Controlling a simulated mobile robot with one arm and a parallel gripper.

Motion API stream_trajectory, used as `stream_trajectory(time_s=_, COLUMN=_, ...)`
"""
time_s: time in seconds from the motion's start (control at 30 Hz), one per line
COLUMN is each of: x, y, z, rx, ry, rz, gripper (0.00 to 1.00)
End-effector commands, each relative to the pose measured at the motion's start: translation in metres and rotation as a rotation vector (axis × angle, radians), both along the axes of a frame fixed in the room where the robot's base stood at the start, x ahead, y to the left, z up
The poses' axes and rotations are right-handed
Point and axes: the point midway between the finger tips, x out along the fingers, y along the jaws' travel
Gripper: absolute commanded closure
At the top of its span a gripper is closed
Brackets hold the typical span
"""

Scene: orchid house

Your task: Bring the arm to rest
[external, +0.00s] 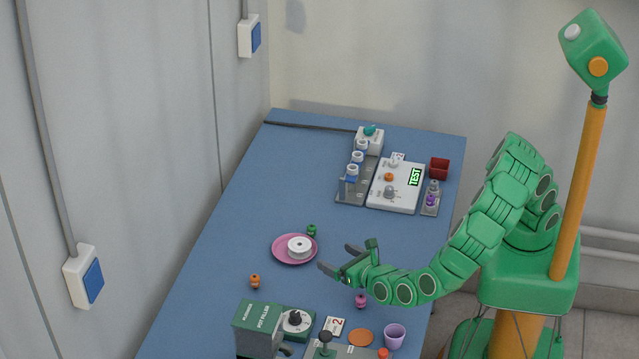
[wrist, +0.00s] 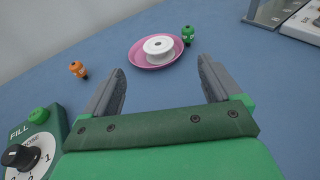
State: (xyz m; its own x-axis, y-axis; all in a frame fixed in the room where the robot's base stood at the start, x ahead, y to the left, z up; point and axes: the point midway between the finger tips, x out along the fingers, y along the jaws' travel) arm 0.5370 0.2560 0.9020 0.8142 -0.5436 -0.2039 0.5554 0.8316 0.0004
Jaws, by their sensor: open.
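My green arm reaches from the right over the blue table in the external view. My gripper (external: 345,261) is above the table, to the lower right of the pink saucer. In the wrist view my gripper (wrist: 163,88) has its two grey fingers wide apart, with nothing between them. The pink saucer (wrist: 137,55) with a white spool (wrist: 158,47) on it lies beyond the fingertips. They also show in the external view as saucer (external: 278,253) and spool (external: 299,246).
A green figure (external: 312,230) stands by the saucer, an orange one (external: 255,281) to its lower left, a pink one (external: 361,300) below my wrist. The pot filler (external: 258,328) and purple cup (external: 395,336) are at the near end. The test panel (external: 404,178) stands at the far end.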

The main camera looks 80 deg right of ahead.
Motion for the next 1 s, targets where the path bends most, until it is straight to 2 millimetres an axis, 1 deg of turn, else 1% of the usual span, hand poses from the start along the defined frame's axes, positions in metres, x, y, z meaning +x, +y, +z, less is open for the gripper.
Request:
stream_trajectory(time_s=0.33, x=0.000, y=-0.001, z=0.000, rx=0.002, ry=-0.001, rz=-0.003, gripper=0.09)
stream_trajectory(time_s=0.47, x=0.002, y=-0.007, z=0.007, rx=0.043, ry=-0.019, rz=-0.038, gripper=0.09)
stream_trajectory(time_s=0.57, x=0.004, y=-0.020, z=0.019, rx=0.117, ry=-0.051, rz=-0.109, gripper=0.09)
stream_trajectory(time_s=0.7, x=0.005, y=-0.047, z=0.043, rx=0.274, ry=-0.121, rz=-0.256, gripper=0.09)
stream_trajectory(time_s=1.0, x=-0.005, y=-0.098, z=0.088, rx=0.605, ry=-0.284, rz=-0.585, gripper=0.09)
